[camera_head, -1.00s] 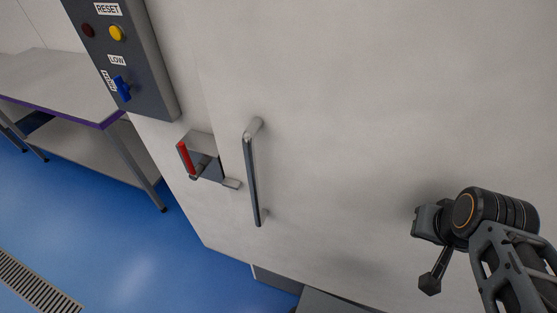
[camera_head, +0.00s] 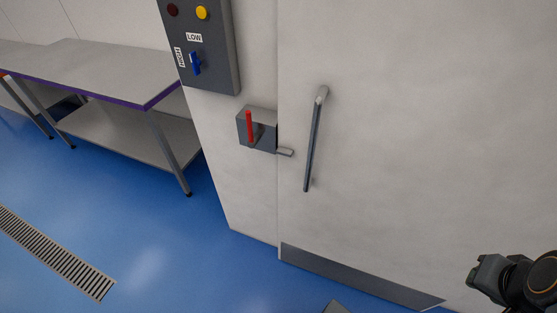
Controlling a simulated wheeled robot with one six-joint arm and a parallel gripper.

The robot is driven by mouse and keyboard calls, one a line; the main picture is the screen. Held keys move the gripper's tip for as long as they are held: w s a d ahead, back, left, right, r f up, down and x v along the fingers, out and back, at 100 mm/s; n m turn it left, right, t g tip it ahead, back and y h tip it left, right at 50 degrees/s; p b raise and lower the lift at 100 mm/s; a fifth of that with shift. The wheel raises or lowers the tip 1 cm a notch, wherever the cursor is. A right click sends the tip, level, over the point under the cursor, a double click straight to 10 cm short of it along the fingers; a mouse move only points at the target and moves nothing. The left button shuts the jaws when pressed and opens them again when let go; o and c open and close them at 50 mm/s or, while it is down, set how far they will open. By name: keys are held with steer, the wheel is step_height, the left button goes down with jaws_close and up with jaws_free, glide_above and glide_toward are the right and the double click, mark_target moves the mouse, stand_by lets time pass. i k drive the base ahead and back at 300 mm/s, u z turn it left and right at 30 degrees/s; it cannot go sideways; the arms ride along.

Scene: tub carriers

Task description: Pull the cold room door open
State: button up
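The cold room door (camera_head: 420,130) is a large pale panel filling the right of the view, flush with the wall at its left edge, so it looks closed. A long metal bar handle (camera_head: 313,140) stands upright near that edge. Left of it, a grey latch box (camera_head: 263,138) with a red lever (camera_head: 250,126) is fixed to the wall; a small tab reaches from it onto the door. My gripper (camera_head: 476,272) is at the lower right, well apart from the handle and touching nothing visible. Its fingers are too unclear to judge.
A grey control panel (camera_head: 214,72) with a blue switch (camera_head: 195,63) is on the wall left of the door. A steel table (camera_head: 100,72) stands at the left. A floor drain (camera_head: 55,255) lies lower left. The blue floor (camera_head: 185,250) before the door is mostly clear.

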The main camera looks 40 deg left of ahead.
mark_target(417, 139)
steer(key=k, duration=0.45)
steer(key=u, duration=1.6)
steer(key=i, duration=0.5)
steer(key=u, duration=0.05)
